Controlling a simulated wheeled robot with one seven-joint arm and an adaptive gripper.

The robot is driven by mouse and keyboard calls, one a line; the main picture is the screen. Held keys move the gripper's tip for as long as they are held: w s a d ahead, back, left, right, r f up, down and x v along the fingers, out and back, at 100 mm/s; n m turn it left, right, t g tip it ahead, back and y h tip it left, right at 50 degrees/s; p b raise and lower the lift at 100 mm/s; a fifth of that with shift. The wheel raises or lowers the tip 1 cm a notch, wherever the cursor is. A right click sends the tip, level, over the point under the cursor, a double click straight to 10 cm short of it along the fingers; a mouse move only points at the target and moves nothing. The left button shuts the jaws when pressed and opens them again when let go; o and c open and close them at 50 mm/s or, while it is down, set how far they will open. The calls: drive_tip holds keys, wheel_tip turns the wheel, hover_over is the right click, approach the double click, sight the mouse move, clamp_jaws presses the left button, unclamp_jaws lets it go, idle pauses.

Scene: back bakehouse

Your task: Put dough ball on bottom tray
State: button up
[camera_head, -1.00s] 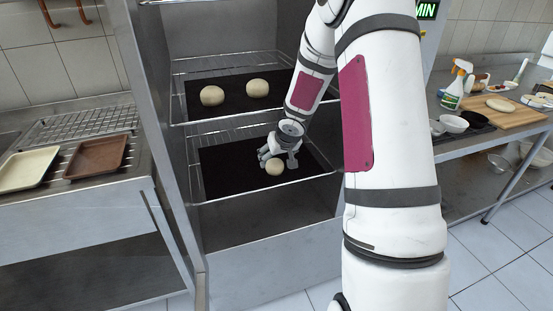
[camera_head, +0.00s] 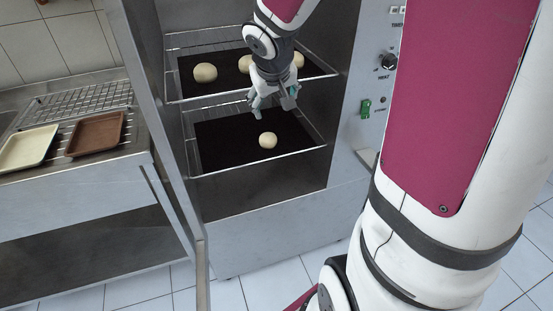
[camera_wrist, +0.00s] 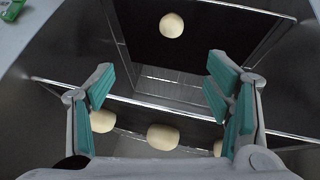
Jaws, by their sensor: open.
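A pale round dough ball (camera_head: 268,140) rests on the dark bottom tray (camera_head: 222,150) in the open oven, towards the tray's front. It also shows in the wrist view (camera_wrist: 171,25), clear of my fingers. My gripper (camera_head: 273,109) is open and empty, above the ball and apart from it. On the dark upper tray (camera_head: 225,70) sit three similar balls: one on the left (camera_head: 205,72), one in the middle (camera_head: 245,64) and one on the right (camera_head: 298,60).
Wire racks hold both oven trays. The upper rack's front bar (camera_wrist: 150,103) crosses the wrist view between my fingers. The oven's left wall and its right control panel (camera_head: 385,75) flank the opening. A cream tray (camera_head: 28,147) and a brown tray (camera_head: 96,134) lie on the left counter.

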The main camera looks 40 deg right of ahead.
drive_tip(key=s+a+r+n+y, duration=0.1)
drive_tip(key=s+a+r+y, duration=0.1)
drive_tip(key=s+a, duration=0.6)
drive_tip(key=s+a+r+n+g+y, duration=0.1)
drive_tip(key=s+a+r, duration=0.3)
drive_tip(key=s+a, duration=0.4)
drive_tip(key=s+y, duration=0.1)
drive_tip(key=s, duration=0.6)
drive_tip(key=shift+s+a+r+n, duration=0.2)
drive_tip(key=shift+s+a+n, duration=0.1)
drive_tip(key=shift+s+a, duration=0.1)
drive_tip(key=shift+c, duration=0.4)
